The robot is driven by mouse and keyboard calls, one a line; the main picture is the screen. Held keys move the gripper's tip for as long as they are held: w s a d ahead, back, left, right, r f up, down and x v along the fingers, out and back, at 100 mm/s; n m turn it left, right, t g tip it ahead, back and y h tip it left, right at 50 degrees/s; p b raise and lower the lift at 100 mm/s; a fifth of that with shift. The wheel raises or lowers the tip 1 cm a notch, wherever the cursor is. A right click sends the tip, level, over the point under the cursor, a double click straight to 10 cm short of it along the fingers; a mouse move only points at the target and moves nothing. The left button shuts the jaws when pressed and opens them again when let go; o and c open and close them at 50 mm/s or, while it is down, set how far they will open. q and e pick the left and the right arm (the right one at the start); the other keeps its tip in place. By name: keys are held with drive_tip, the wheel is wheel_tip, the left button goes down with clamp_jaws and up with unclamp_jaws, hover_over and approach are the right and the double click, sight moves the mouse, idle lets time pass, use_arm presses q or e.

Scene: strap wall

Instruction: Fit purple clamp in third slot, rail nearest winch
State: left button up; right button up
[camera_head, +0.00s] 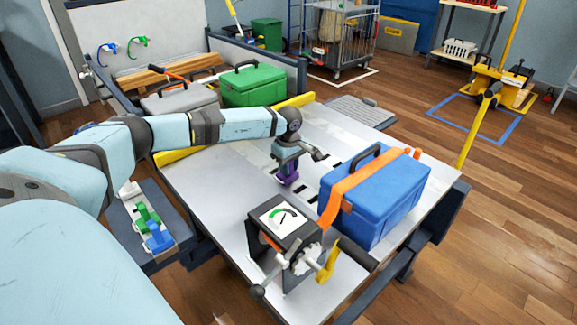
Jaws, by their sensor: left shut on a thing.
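My left gripper (287,163) reaches in from the left and points down over the metal bench top. It is shut on the purple clamp (288,177), which is upright at or just above the rail (308,194) nearest the winch. The dark slots of this rail show beside the clamp. I cannot tell which slot is under it, or whether it touches. The winch (287,225) with its dial stands at the near end of the bench. My right gripper is not in view.
A blue case (390,200) under an orange strap (350,187) stands right of the clamp. A green case (253,88) and a grey case (180,103) stand behind my arm. Green (146,217) and blue (159,238) clamps sit in a side holder.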

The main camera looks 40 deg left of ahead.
use_arm(q)
drive_tip(key=o, duration=0.9)
drive_tip(key=shift+o, duration=0.2)
wheel_tip(320, 180, up, 13)
drive_tip(key=p, duration=0.4)
drive_tip(key=shift+p, duration=0.3)
drive_tip(key=shift+r, duration=0.45)
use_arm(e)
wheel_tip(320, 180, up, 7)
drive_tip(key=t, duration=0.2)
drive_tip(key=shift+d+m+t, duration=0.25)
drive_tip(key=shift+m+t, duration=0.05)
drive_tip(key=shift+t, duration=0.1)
use_arm(q)
drive_tip(key=shift+r, duration=0.1)
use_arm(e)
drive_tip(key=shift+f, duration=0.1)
